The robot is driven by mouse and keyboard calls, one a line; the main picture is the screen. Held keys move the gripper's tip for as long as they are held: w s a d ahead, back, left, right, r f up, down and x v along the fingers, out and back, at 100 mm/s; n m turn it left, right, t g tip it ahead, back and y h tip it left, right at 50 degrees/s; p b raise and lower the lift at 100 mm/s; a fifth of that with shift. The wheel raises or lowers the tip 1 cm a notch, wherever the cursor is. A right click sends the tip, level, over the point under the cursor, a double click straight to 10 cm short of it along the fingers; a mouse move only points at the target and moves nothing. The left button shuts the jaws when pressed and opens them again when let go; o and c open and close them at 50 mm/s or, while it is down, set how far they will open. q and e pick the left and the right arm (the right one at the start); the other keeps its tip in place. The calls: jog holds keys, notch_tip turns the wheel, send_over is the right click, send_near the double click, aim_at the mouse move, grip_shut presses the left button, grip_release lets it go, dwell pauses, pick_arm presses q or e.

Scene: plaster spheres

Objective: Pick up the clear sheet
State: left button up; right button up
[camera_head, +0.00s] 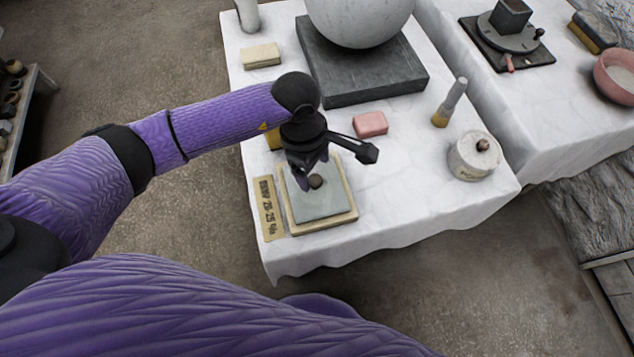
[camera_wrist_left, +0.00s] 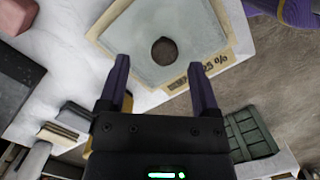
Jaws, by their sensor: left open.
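The clear sheet (camera_head: 330,204) is a pale, greyish-green square with a round dark knob (camera_head: 316,181) near its middle. It lies on a cream tray or frame (camera_head: 334,226) at the front left of the table. In the left wrist view the sheet (camera_wrist_left: 189,48) shows at the top, with the knob (camera_wrist_left: 164,51) between and beyond my fingertips. My left gripper (camera_head: 313,178) is open, pointing down just above the knob; it also shows in the left wrist view (camera_wrist_left: 158,66). Whether the fingers touch the knob cannot be told. My right gripper is not in view.
A printed label strip (camera_head: 268,207) lies left of the tray. A pink block (camera_head: 370,124), a lidded white pot (camera_head: 474,155) and a brush-like tool (camera_head: 450,102) stand to the right. A grey slab (camera_head: 362,70) bearing a plaster sphere (camera_head: 360,15) is behind. The table's front right is clear.

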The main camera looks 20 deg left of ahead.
aim_at(315, 179)
pick_arm(q)
jog(key=f, duration=0.1)
jog(key=f+b, duration=0.1)
jog(key=f, duration=0.2)
jog(key=shift+s+d+b, duration=0.2)
jog(key=shift+s+b, duration=0.15)
jog(key=shift+b, duration=0.05)
jog(key=shift+r, duration=0.15)
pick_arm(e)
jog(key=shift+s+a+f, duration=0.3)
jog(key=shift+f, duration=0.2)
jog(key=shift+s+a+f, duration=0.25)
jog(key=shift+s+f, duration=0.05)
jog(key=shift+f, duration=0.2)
pick_arm(q)
jog(key=c, duration=1.1)
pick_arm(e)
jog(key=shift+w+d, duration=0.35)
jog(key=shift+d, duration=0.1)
